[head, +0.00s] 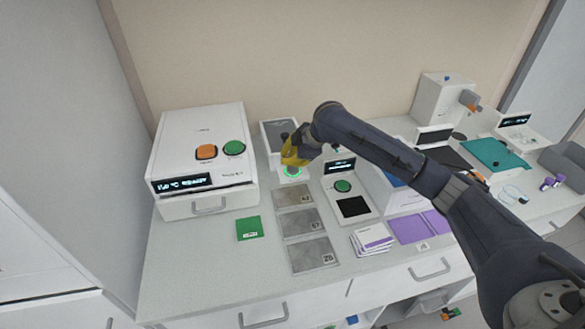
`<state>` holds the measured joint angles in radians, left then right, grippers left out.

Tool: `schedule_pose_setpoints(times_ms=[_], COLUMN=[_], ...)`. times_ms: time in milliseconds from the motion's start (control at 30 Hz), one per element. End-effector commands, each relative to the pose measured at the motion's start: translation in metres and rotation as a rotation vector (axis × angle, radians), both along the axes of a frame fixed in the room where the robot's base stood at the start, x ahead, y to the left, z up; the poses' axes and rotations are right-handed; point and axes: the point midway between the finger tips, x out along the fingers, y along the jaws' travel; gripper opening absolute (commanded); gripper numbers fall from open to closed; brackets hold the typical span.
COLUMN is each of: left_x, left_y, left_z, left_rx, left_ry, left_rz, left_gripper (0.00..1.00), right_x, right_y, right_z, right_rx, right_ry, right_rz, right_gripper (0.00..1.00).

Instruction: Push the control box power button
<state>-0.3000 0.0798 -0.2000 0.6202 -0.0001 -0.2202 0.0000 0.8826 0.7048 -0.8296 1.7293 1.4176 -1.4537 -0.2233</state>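A small white box (268,142) with a grey panel on top stands at the back of the bench, right of a large white machine. A button with a glowing green ring (291,173) shows at its front. I take this to be the control box and its power button, but no label is readable. My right gripper (291,160), with yellow fingers, is pointed down right above the green ring. Its fingers look close together, but I cannot tell whether they are fully shut, or whether they touch the button. My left gripper is out of view.
The white machine (204,150) has an orange and a green button. A device with a green button (342,186) stands right of the gripper. Grey plates (304,222), a green card (249,228) and purple-white cards (371,239) lie in front. My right arm crosses above the bench's right half.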

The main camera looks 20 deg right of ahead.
Motion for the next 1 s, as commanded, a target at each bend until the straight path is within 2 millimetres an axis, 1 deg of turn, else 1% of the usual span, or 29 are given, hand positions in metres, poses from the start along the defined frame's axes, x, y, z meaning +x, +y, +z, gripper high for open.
schedule_pose_setpoints(times_ms=[600, 800, 1000], left_x=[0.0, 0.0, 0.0], left_y=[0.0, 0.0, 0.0], left_z=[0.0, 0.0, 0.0], left_rx=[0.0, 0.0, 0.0], left_ry=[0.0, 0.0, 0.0], left_rz=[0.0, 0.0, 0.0], left_gripper=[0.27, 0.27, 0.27], right_x=[0.001, 0.001, 0.0], right_y=[0.0, 0.001, 0.001], right_z=[0.051, 0.06, 0.061], right_rx=[0.001, 0.001, 0.002], right_ry=[-0.005, -0.004, -0.003], right_rz=[0.001, 0.0, 0.001], right_gripper=[0.0, 0.0, 0.0])
